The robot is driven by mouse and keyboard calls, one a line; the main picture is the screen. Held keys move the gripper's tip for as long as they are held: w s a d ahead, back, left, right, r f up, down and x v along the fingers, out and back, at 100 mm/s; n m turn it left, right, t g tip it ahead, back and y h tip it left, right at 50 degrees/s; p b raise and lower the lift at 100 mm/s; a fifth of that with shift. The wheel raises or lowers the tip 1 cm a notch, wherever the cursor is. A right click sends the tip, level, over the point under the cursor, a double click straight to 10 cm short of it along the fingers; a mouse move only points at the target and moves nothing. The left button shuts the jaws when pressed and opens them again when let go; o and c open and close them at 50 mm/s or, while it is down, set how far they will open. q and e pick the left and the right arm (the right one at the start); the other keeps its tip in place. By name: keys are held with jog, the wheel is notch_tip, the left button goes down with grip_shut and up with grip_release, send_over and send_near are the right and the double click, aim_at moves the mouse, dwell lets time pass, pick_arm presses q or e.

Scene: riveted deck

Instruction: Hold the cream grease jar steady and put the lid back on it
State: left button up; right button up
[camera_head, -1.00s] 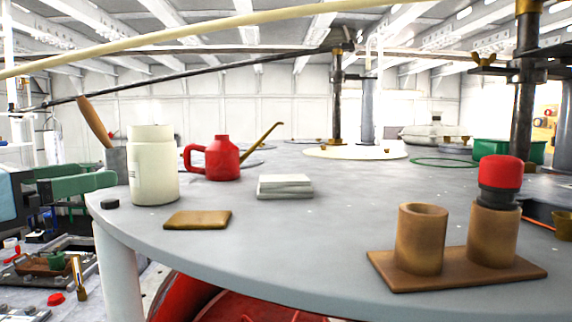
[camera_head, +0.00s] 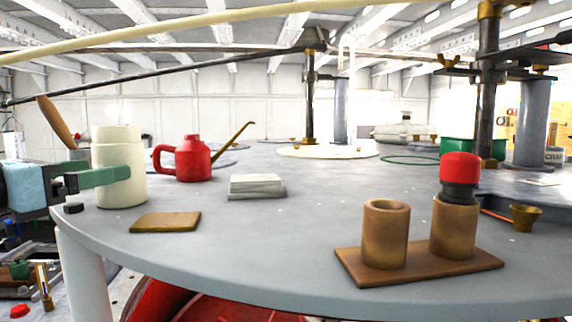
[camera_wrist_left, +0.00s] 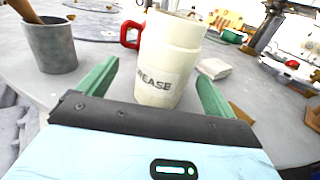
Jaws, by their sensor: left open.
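The cream grease jar (camera_head: 121,190) stands upright near the left edge of the grey round table. It also shows in the left wrist view (camera_wrist_left: 165,66) with the lettering "EASE" readable on its label. My left gripper (camera_head: 126,173) is open, with one green finger across the near side of the jar. In the left wrist view its fingers (camera_wrist_left: 157,74) lie either side of the jar's lower body, and I see gaps, not a clear grip. I cannot pick out a separate lid with certainty. My right gripper is not in view.
A grey cup with a wooden handle (camera_wrist_left: 52,46) stands left of the jar. A small black disc (camera_head: 73,208) lies near the table edge. A red oil can (camera_head: 192,160), white pad stack (camera_head: 256,187), brown pad (camera_head: 166,222) and wooden cup holder (camera_head: 385,235) stand rightward.

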pick_arm(q)
jog(key=x, duration=0.5)
jog(key=shift+d+f+b, duration=0.25)
jog(key=shift+d+b, duration=0.1)
jog(key=shift+d, duration=0.05)
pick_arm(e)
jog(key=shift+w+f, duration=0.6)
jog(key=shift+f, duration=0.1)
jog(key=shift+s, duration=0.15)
pick_arm(q)
jog(key=shift+s, duration=0.1)
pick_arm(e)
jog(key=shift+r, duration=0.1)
pick_arm(q)
jog(key=c, duration=1.3)
jog(key=shift+o, duration=0.2)
jog(key=shift+r, duration=0.15)
